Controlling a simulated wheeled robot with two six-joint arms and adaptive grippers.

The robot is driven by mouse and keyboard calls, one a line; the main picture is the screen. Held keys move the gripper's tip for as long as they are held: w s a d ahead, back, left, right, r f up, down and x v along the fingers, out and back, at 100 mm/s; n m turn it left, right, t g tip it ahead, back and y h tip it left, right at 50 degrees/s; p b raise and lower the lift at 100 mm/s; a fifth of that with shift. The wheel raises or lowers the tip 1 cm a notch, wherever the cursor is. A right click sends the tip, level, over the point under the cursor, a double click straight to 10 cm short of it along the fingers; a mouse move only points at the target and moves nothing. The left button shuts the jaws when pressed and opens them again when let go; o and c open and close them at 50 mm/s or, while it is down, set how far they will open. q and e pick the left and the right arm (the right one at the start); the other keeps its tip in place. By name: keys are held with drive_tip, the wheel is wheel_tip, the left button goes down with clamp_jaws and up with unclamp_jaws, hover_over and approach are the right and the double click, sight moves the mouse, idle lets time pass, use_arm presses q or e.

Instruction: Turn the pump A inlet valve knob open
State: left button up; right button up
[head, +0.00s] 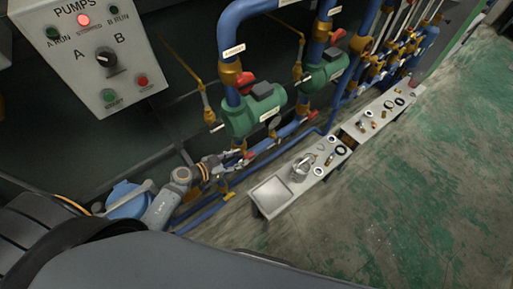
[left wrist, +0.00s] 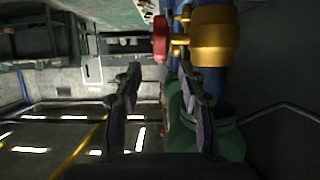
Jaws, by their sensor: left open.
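My left gripper (head: 238,158) reaches in from the lower left beside the lower blue pipe, below the first green pump (head: 250,112). In the left wrist view its two dark fingers (left wrist: 162,100) are apart, with nothing between them. A red part (left wrist: 160,38) shows beyond the fingertips there, beside a brass collar (left wrist: 213,45) on a blue pipe. A green pump body (left wrist: 222,135) is at the right, behind the right finger. Small red parts show close to the gripper in the head view; I cannot tell which is the inlet valve knob. My right gripper is not in view.
A pump control panel (head: 75,62) with lit buttons and an A/B selector knob (head: 107,60) hangs at the upper left. A second green pump (head: 325,68) stands farther along. Low benches (head: 270,194) with small parts stand right of the pipes. The green floor (head: 430,180) is clear.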

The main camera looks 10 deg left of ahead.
sight(248, 154)
use_arm(q)
drive_tip(key=x, duration=0.4)
drive_tip(key=shift+w+d, duration=0.1)
drive_tip(key=shift+w, duration=0.1)
drive_tip(key=b+x, duration=0.1)
drive_tip(key=x, duration=0.4)
drive_tip(key=shift+f, duration=0.15)
drive_tip(key=shift+c, duration=0.6)
drive_tip(key=c, duration=0.7)
clamp_jaws()
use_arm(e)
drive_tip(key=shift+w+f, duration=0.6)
